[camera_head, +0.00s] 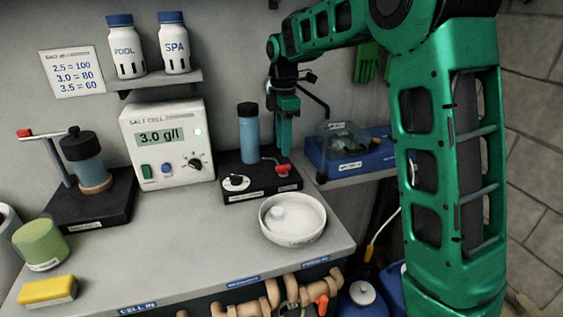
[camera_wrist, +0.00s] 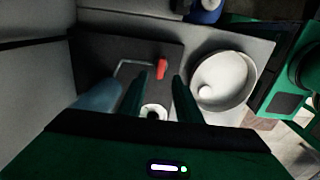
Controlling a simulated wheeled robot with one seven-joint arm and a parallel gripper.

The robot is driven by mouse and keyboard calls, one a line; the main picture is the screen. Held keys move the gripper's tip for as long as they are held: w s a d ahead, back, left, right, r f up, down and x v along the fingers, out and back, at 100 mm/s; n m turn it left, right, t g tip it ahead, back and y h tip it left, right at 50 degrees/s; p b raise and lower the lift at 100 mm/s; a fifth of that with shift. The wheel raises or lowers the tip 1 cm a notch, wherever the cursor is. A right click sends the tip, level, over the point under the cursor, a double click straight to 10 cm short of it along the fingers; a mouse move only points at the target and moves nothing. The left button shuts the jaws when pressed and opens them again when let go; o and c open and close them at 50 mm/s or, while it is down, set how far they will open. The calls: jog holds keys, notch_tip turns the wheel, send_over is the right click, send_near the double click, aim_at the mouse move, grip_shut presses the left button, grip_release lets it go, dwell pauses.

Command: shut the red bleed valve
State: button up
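A small red valve handle (camera_head: 282,168) sits on the black base (camera_head: 262,192) at the foot of a blue cylinder with a dark cap (camera_head: 249,125). In the wrist view the red handle (camera_wrist: 162,68) shows just beyond and between my fingertips, with a thin grey rod running left from it. My gripper (camera_head: 285,150) points down above the handle. In the wrist view its two green fingers (camera_wrist: 161,80) are apart with nothing between them. Whether a finger touches the handle cannot be told. Any label wording on the base is too small to read.
A white bowl (camera_head: 293,220) with a white lump inside stands in front of the base. The salt meter (camera_head: 167,145) reads 3.0 g/l. Another stand (camera_head: 88,175) has a red-tipped lever (camera_head: 25,134). A blue box (camera_head: 345,155) is at right. The bench front (camera_head: 180,262) is mostly clear.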

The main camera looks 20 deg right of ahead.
aim_at(283, 165)
jog(key=shift+f, duration=3.15)
grip_shut()
